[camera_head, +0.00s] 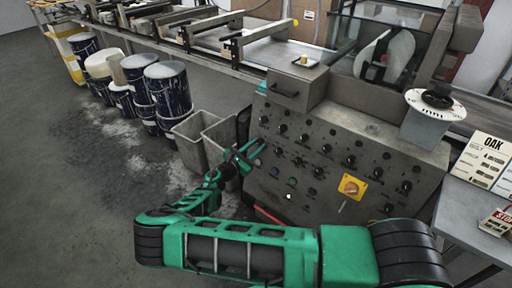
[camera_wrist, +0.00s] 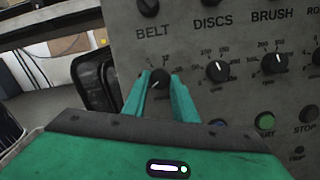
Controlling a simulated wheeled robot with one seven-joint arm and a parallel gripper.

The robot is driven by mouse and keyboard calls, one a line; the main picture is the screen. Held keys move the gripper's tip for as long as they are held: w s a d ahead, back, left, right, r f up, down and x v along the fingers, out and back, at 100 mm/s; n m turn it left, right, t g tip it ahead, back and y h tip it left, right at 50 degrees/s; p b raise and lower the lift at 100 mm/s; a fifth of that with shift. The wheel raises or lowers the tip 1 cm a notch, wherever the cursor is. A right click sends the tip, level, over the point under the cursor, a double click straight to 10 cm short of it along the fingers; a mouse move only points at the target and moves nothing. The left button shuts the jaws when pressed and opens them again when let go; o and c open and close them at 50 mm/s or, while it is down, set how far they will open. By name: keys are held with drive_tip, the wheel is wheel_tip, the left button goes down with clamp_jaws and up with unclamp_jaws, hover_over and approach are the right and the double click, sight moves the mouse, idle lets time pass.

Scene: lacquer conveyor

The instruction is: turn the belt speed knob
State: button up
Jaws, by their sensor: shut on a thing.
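The belt speed knob (camera_wrist: 158,76) is a small black knob with a white pointer mark, below the word BELT on the grey control panel (camera_wrist: 222,110). In the wrist view its pointer leans to the lower left. My gripper (camera_wrist: 160,84) has its two green fingers on either side of the knob, shut on it. In the head view my gripper (camera_head: 247,154) is at the left side of the control panel (camera_head: 335,160), and its fingers hide the knob there.
Near the held knob are the discs knob (camera_wrist: 217,70), the brush knob (camera_wrist: 274,62) and a green button (camera_wrist: 264,122). A yellow-backed switch (camera_head: 351,187) is lower on the panel. Grey bins (camera_head: 190,135) and dark drums (camera_head: 167,88) stand left; a side table (camera_head: 480,207) stands right.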

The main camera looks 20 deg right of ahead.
drive_tip(key=shift+w+r, duration=0.1)
drive_tip(key=m+g, duration=0.1)
drive_tip(key=m, duration=0.4)
drive_tip(key=shift+w+a, duration=0.1)
drive_tip(key=shift+a, duration=0.05)
drive_tip(key=m+g, duration=0.1)
drive_tip(key=m, duration=0.4)
drive_tip(key=shift+a+m+h, duration=0.1)
drive_tip(key=shift+m+h, duration=0.2)
drive_tip(key=shift+m, duration=0.1)
drive_tip(key=o, duration=0.9)
drive_tip(key=shift+o, duration=0.7)
